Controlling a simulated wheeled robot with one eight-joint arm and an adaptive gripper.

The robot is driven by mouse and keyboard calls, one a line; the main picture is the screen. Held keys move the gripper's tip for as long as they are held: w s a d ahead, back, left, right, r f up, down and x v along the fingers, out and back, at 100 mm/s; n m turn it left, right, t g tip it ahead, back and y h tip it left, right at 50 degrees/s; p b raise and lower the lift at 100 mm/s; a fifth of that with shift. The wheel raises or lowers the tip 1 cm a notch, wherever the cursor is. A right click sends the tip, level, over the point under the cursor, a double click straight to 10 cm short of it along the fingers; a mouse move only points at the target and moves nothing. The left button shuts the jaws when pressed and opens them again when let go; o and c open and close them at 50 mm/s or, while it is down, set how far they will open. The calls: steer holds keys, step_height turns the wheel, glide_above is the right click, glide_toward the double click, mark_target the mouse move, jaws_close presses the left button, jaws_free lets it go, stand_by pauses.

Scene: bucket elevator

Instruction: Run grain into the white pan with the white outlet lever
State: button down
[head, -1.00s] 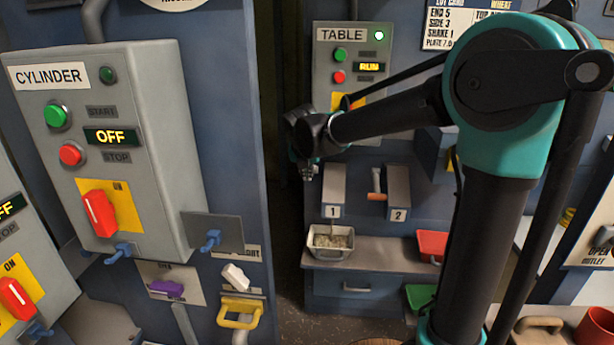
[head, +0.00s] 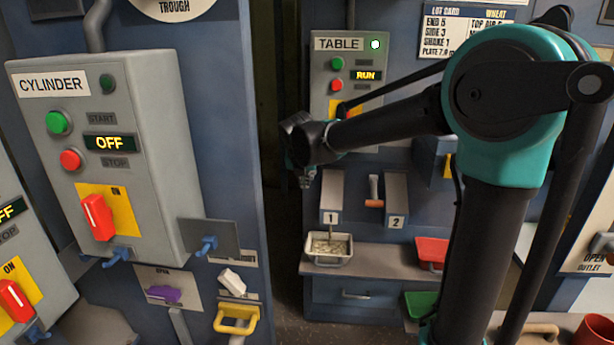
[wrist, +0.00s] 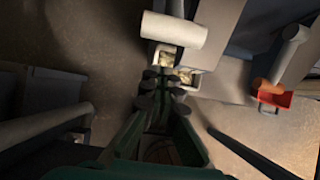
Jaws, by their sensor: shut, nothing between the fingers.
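The white pan (head: 328,261) stands on a grey ledge under the spout marked 1 (head: 332,196), with grain in it. A thin tan streak shows between spout and pan, perhaps falling grain. In the wrist view the pan (wrist: 192,88) is just beyond my fingers, and a thick white cylinder (wrist: 175,30), which looks like the white outlet lever's handle, lies above it in the picture. That lever is hidden in the head view. My gripper (head: 306,182) is shut and empty, above and left of spout 1, apart from the white cylinder in the wrist view (wrist: 165,80).
An orange lever (head: 375,190) sits by spout 2 (head: 397,195), above a red pan (head: 432,252). A green pan (head: 419,304) is lower. At left are the CYLINDER box (head: 150,150), a white handle (head: 232,281) and a yellow handle (head: 236,320).

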steer(key=w+v, duration=0.1)
steer(key=v, duration=0.8)
steer(key=s+d+f+m+g, duration=0.1)
steer(key=s+d+f+m, duration=0.4)
steer(key=d+m, duration=0.4)
steer(key=s+d+f+m, duration=0.3)
steer(key=d+f+m, duration=0.4)
steer(key=d+m, duration=0.1)
steer(key=s+d+f+m, duration=0.5)
steer(key=s+f+m, duration=0.1)
steer(key=m, duration=0.3)
steer(key=s+d+f+m+g, duration=0.1)
steer(key=s+d+f+m, duration=0.4)
steer(key=s+f+m, duration=0.2)
steer(key=s+m, duration=0.1)
steer(key=m, duration=0.1)
steer(key=shift+s+m, duration=0.2)
steer(key=shift+m, duration=0.1)
steer(key=shift+d, duration=0.1)
